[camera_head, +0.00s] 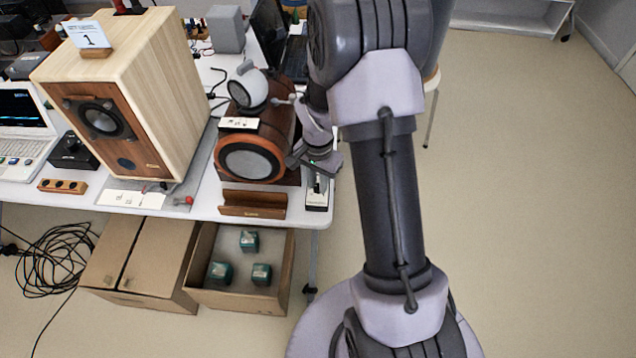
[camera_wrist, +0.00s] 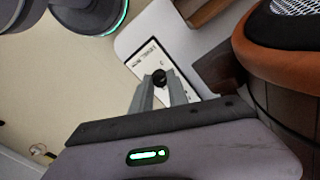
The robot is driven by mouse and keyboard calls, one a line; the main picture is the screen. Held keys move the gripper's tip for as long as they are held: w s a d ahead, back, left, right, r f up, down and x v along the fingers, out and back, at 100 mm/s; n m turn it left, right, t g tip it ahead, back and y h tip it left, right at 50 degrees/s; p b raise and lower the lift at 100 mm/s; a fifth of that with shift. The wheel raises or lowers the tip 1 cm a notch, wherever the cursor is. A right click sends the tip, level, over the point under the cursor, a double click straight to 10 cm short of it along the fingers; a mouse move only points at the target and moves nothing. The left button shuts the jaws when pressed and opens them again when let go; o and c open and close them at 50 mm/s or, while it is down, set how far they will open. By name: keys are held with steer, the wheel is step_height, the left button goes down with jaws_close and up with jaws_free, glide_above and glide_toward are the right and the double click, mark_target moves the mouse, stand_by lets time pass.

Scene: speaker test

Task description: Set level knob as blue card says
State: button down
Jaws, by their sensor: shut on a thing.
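The black level knob (camera_wrist: 159,76) stands on a small box with a white, printed top plate (camera_wrist: 147,58) in the wrist view. My gripper (camera_wrist: 161,86) is shut on the knob, one finger on each side. In the head view the small box (camera_head: 317,200) sits at the table's front right corner, and my gripper (camera_head: 318,168) is over it. The knob's pointer and the plate's print are too small to read. I see no card that is clearly blue. A white card marked 1 (camera_head: 90,38) stands on the pale wooden speaker (camera_head: 165,95).
A round brown speaker (camera_head: 250,165) with a card (camera_head: 239,123) stands close left of my gripper. A brown wooden holder (camera_head: 253,205) lies at the table (camera_head: 212,211) edge. Open floor (camera_head: 530,180) is on the right. A cardboard box (camera_head: 240,298) sits below.

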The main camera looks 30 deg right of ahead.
mark_target(318, 186)
steer(key=shift+m, duration=0.8)
steer(key=c, duration=1.3)
jaws_free()
step_height(318, 186, up, 17)
steer(key=p, duration=0.6)
steer(key=shift+r+p, duration=0.2)
steer(key=shift+p, duration=0.1)
